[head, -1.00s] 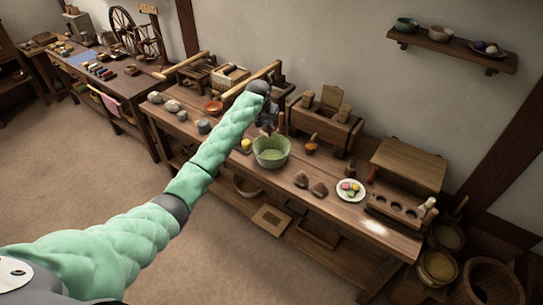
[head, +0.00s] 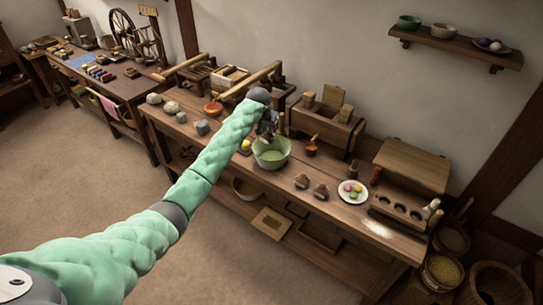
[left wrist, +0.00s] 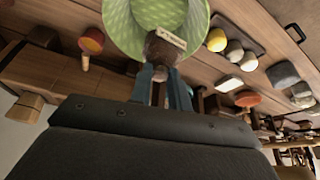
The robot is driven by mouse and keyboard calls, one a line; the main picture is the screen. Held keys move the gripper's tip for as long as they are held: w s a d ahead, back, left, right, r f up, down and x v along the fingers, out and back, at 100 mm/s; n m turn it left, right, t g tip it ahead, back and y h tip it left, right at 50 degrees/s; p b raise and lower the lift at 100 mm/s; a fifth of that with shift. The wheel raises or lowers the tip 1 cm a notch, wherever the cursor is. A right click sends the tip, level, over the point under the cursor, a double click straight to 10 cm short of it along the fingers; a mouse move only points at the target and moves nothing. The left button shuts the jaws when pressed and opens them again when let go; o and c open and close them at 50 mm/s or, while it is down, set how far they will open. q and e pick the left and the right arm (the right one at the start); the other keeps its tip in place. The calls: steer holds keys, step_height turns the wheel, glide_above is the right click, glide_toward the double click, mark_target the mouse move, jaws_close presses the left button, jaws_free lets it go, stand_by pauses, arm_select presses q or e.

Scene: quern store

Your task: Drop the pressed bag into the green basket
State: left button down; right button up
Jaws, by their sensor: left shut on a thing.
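The green basket (head: 271,154) is round and stands on the long wooden bench. It also fills the top of the left wrist view (left wrist: 118,22), where a woven pattern shows. My left gripper (head: 268,132) is at the basket's far side, above its rim, pointing down. In the left wrist view its two blue-grey fingers (left wrist: 166,78) are shut on a small brown bag (left wrist: 160,50) with a pale strip along its top. The bag overlaps the basket's opening in that view; I cannot tell its exact height above it. My right gripper is not in view.
Two brown lumps (head: 311,187) and a white plate (head: 353,191) are farther right. Bare bench lies in front of the basket.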

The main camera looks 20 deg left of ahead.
arm_select(q)
steer(key=c, duration=1.2)
jaws_free()
steer(key=shift+c, duration=0.2)
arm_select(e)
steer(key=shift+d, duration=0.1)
arm_select(q)
steer(key=shift+s+r, duration=0.1)
steer(key=shift+r, duration=0.1)
steer(key=b+v, duration=0.2)
steer(key=v, duration=0.5)
steer(key=shift+r+b, duration=0.2)
steer(key=shift+b, duration=0.1)
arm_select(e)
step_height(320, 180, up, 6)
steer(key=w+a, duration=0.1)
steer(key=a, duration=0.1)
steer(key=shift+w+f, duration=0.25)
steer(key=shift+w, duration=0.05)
